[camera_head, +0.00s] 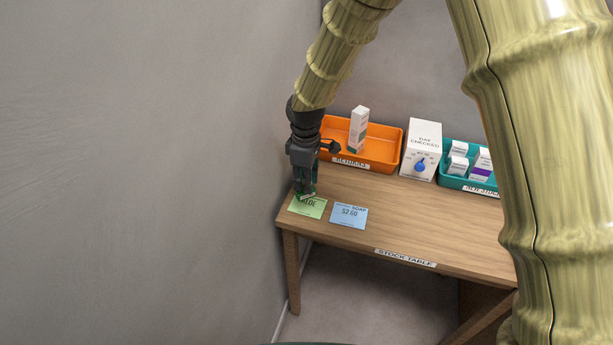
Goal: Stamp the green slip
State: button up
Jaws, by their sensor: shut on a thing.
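The green slip (311,209) lies flat on the wooden table near its left front corner. My gripper (305,193) points down right over the far part of the slip and covers some of its print. It is shut on a small, dark green thing, mostly hidden between the fingers, that looks like the stamp. Its lower end is at or just above the slip; I cannot tell whether it touches.
A blue slip (348,215) lies just right of the green one. A wall is close on the left. The table's middle (420,215) is clear.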

aim_at(306, 195)
jog(key=f+b, duration=0.1)
jog(key=f, duration=0.2)
jog(key=shift+w+f+b, duration=0.1)
jog(key=shift+w+b, duration=0.2)
jog(key=shift+b, duration=0.1)
jog(key=shift+s+f+b, duration=0.2)
jog(key=shift+f+b, duration=0.35)
jog(key=shift+b, duration=0.05)
jog(key=shift+w+f+b, duration=0.1)
jog(key=shift+f+b, duration=0.35)
jog(key=shift+f, duration=0.25)
jog(key=shift+r, duration=0.1)
jog(key=shift+f, duration=0.65)
dwell(1.7)
jog(key=shift+r+p, duration=2.85)
jog(key=shift+r, duration=0.75)
